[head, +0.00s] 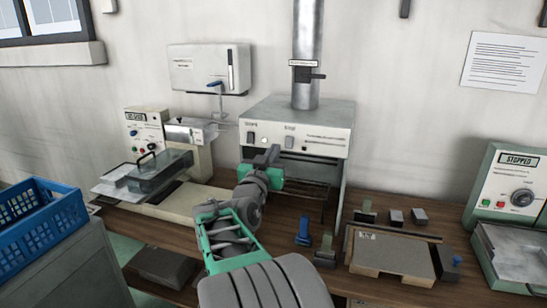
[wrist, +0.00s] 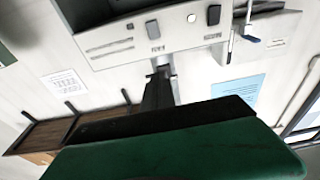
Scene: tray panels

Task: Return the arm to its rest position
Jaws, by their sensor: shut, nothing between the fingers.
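My gripper (head: 266,156) is at the end of my arm, raised in front of the grey-white oven-like unit (head: 297,130) with the metal flue. Its fingers look shut and hold nothing. In the wrist view the dark fingers (wrist: 158,88) are close together and point at the front panel of that unit (wrist: 135,40). I cannot tell how far the fingertips are from the panel. My arm stretches forward from the bottom of the head view.
A wooden bench (head: 278,237) runs beneath the unit. A lidded machine (head: 150,173) stands at left, a blue crate (head: 40,213) at far left. A wooden board (head: 392,256) and small blocks lie at right, beside a machine reading STOPPED (head: 512,185). A blue-handled lever (head: 217,86) is on the wall.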

